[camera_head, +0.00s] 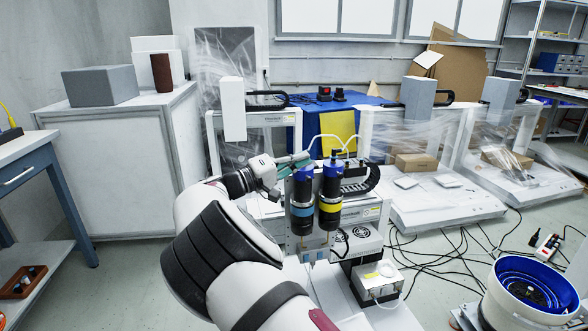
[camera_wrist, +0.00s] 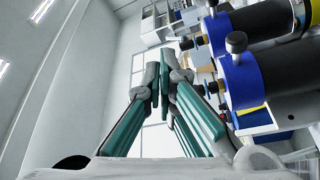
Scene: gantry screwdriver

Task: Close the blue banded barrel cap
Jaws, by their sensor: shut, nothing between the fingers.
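The blue banded barrel (camera_head: 302,213) stands upright on the left of a pair, black with a light-blue band and a blue cap (camera_head: 304,174) on top. The yellow banded barrel (camera_head: 330,207) stands close beside it on the right. My gripper (camera_head: 304,157) is at the top of the blue banded barrel, partly covering its cap. In the wrist view, my teal fingers (camera_wrist: 165,75) are together and empty. A blue cap (camera_wrist: 240,80) with a grey knob is just right of them there, with a visible gap. I cannot tell how far the cap is closed.
The barrels stand on a small gantry machine with a metal plate and fans (camera_head: 365,233). A blue-lined bucket (camera_head: 490,300) is at the lower right. Cables (camera_head: 450,240) lie on the floor. A white cabinet (camera_head: 150,160) stands at the left.

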